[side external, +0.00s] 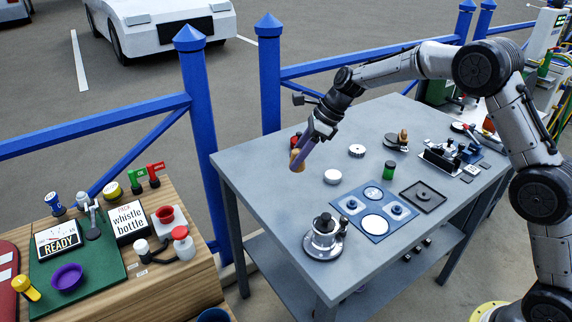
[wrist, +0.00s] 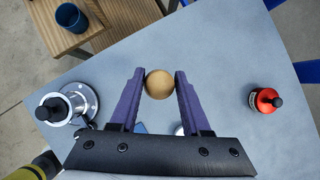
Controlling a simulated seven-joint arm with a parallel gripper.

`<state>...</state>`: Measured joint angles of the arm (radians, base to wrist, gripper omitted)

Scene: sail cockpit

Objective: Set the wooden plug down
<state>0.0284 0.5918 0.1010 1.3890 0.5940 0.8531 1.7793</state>
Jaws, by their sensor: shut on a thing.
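The wooden plug (side external: 297,161) is a small tan, rounded piece. It is held between the purple fingers of my gripper (side external: 303,148), near the left end of the grey table (side external: 262,160). In the wrist view the plug (wrist: 159,84) shows as a round tan top between the two fingertips of my gripper (wrist: 160,82). My gripper is shut on it. The plug appears to be above the table top; the exact gap under it cannot be told.
A metal pot-like device (side external: 324,236) stands at the table's front left corner. A red item with a black knob (wrist: 266,100) stands on the other side of the plug. A white disc (side external: 333,176) and a blue panel (side external: 374,211) lie nearby. Bare table surrounds the plug.

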